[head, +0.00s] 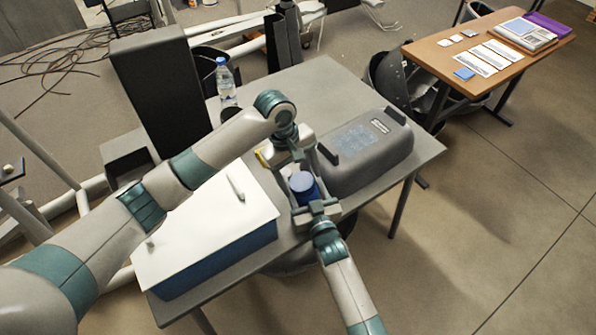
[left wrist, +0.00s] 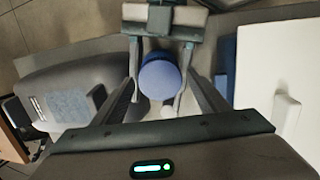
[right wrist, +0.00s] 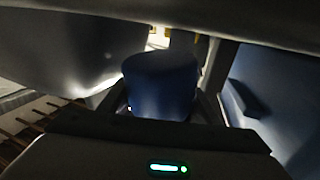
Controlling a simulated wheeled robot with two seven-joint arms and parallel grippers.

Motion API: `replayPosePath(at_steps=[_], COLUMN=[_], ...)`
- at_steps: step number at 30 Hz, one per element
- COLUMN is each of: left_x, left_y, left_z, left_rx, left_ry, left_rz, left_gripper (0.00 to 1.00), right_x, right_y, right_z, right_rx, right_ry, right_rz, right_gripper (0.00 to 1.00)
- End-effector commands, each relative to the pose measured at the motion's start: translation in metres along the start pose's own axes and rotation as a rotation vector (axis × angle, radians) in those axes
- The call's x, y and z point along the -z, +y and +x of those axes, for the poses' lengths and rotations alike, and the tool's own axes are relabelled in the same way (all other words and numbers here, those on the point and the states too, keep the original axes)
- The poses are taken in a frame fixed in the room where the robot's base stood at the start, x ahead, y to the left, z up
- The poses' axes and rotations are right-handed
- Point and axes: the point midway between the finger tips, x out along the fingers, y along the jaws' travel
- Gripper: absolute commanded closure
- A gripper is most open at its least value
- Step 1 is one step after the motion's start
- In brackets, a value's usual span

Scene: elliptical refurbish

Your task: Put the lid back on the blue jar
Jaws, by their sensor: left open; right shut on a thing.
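The blue jar (head: 303,190) stands on the grey table between my two grippers. A round blue top, apparently its lid, shows from above in the left wrist view (left wrist: 160,77). I cannot make out a seam between lid and jar. My right gripper (head: 314,197) comes from the front and is shut on the blue jar, which fills the space between its fingers in the right wrist view (right wrist: 162,85). My left gripper (head: 295,168) is open above and behind the jar, its fingers on either side of the blue top. Whether they touch it is unclear.
A water bottle (head: 226,85) stands at the back left. The table's back right is clear.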

Motion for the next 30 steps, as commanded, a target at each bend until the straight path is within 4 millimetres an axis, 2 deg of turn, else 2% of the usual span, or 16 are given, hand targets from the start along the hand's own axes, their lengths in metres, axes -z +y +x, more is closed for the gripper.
replayPosePath(at_steps=[8,9,14,15,17,26,30], left_x=[-0.0003,-0.0003,-0.0004,-0.0005,-0.0005,-0.0005,-0.0005], left_y=[0.0001,0.0001,0.0001,0.0001,0.0001,0.0002,0.0003], left_z=[0.0014,0.0014,0.0013,0.0013,0.0012,0.0008,-0.0052], left_rx=[0.000,0.000,0.000,0.000,0.000,0.000,0.000], left_ry=[0.000,0.000,-0.001,-0.001,-0.001,-0.001,0.000], left_rz=[0.001,0.001,0.001,0.001,0.001,0.001,0.001], left_gripper=[0.33,0.37,0.74,0.45,0.31,0.29,0.29], right_x=[0.0013,0.0014,0.0013,0.0013,0.0013,0.0014,0.0014], right_y=[-0.0001,-0.0001,-0.0001,-0.0001,-0.0001,-0.0001,-0.0001], right_z=[0.0004,0.0005,0.0005,0.0004,0.0004,0.0005,0.0005], right_rx=[0.000,0.000,0.000,0.000,0.000,0.000,0.000], right_ry=[0.003,0.003,0.003,0.003,0.003,0.003,0.003], right_rz=[0.000,0.000,0.000,0.000,0.000,0.000,0.000], right_gripper=[1.00,1.00,1.00,1.00,1.00,1.00,1.00])
